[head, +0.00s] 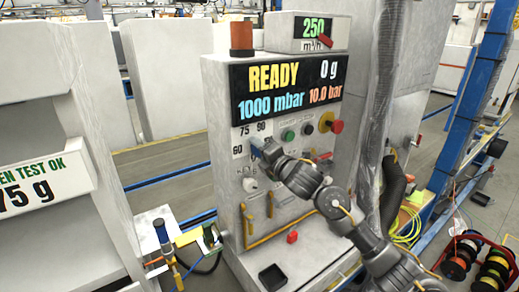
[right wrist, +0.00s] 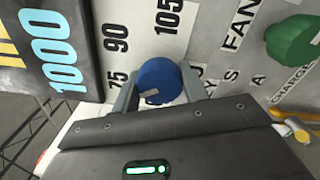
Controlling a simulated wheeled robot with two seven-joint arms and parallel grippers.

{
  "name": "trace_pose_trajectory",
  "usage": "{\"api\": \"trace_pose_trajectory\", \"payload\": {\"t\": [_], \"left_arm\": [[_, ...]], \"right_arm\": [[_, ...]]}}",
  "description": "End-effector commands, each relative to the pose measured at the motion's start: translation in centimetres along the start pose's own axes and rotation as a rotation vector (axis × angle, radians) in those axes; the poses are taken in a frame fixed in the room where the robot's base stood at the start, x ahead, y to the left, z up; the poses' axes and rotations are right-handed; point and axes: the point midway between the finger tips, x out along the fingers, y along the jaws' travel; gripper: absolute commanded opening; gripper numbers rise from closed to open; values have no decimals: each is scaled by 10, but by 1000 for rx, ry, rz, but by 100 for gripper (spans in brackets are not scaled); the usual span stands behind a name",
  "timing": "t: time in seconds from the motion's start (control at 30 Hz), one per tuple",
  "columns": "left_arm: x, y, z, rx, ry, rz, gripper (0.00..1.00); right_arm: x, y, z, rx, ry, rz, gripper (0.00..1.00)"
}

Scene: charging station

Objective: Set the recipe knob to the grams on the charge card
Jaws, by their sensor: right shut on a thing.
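The charge card (head: 35,190) at the left of the head view reads "75 g" under a line ending "EN TEST OK". The recipe knob (right wrist: 158,80) is a blue round knob on the panel, with printed marks around it. In the head view I read 60, 75 and 90; the right wrist view shows 75, 90 and 105. My right gripper (head: 264,153) is shut on the knob, one finger on each side (right wrist: 158,92). A grey mark shows on the knob's lower left; I cannot tell which number it indicates. My left gripper is not in view.
The station's display (head: 288,86) reads READY, 0 g, 1000 mbar and 10.0 bar. A green button (head: 288,135) and a red emergency button (head: 331,123) sit right of the knob. Yellow-handled valves are below. A transparent-wrapped column (head: 380,90) stands close to my right arm.

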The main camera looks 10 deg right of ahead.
Motion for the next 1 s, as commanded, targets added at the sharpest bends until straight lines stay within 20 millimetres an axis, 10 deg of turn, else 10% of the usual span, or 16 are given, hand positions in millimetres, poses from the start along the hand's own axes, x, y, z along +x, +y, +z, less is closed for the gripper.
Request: {"api": "trace_pose_trajectory", "payload": {"t": [0.67,0.7,1.0], "left_arm": [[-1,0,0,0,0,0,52],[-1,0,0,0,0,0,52],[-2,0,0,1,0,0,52]], "right_arm": [[0,-1,-1,54,2,0,21],[0,-1,-1,54,2,-1,49],[0,0,0,54,0,0,65]]}}
